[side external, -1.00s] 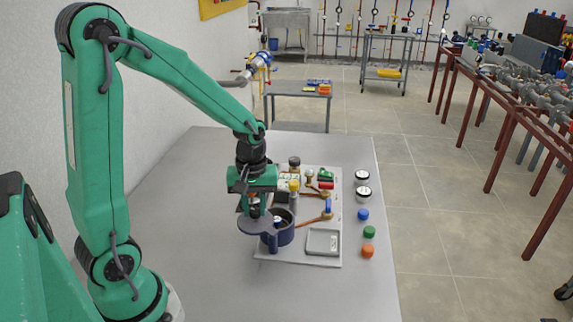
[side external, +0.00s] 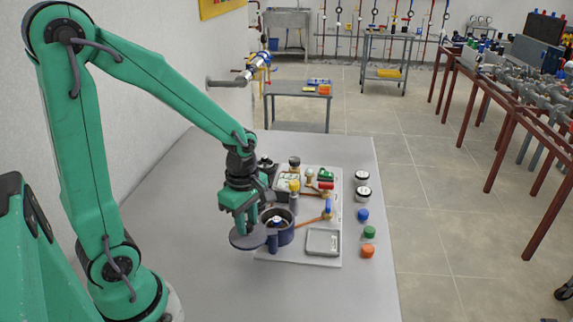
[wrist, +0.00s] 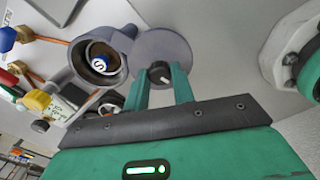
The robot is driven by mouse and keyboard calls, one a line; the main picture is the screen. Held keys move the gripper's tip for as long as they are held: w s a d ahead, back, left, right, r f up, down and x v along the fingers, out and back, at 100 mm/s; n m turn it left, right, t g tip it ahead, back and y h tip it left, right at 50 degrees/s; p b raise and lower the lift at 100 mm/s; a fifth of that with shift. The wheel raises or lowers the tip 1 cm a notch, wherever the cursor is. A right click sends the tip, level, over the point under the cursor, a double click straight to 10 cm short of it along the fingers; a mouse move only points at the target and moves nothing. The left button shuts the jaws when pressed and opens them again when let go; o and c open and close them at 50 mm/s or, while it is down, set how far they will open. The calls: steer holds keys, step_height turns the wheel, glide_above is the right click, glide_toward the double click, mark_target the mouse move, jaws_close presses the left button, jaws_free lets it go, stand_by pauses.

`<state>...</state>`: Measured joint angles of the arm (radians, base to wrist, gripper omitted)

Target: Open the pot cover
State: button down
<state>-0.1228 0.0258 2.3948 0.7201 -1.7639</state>
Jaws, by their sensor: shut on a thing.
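The dark blue pot (side external: 287,234) stands on the white board with its round mouth open and uncovered. Its flat round cover (side external: 246,240) is swung out to the left of the pot and is level, joined at the pot's side. In the wrist view the cover (wrist: 165,43) lies beside the open pot (wrist: 115,76). My gripper (wrist: 161,84) is shut on the dark knob (wrist: 160,74) of the cover, one green finger on each side. In the side view my gripper (side external: 246,222) is over the cover. A round piece marked S (wrist: 101,62) sits inside the pot.
The board (side external: 290,258) also bears a grey square pad (side external: 323,242), copper pipes and several coloured valves and gauges behind the pot. Loose round caps, such as an orange one (side external: 367,252), line the right. The table left of the cover is clear.

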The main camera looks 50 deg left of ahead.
mark_target(248, 228)
steer(key=shift+s+d+r+n, duration=0.15)
steer(key=shift+d+n, duration=0.3)
steer(key=shift+n, duration=0.55)
steer(key=c, duration=1.2)
jaws_free()
steer(key=shift+o, duration=0.2)
steer(key=shift+r, duration=3.8)
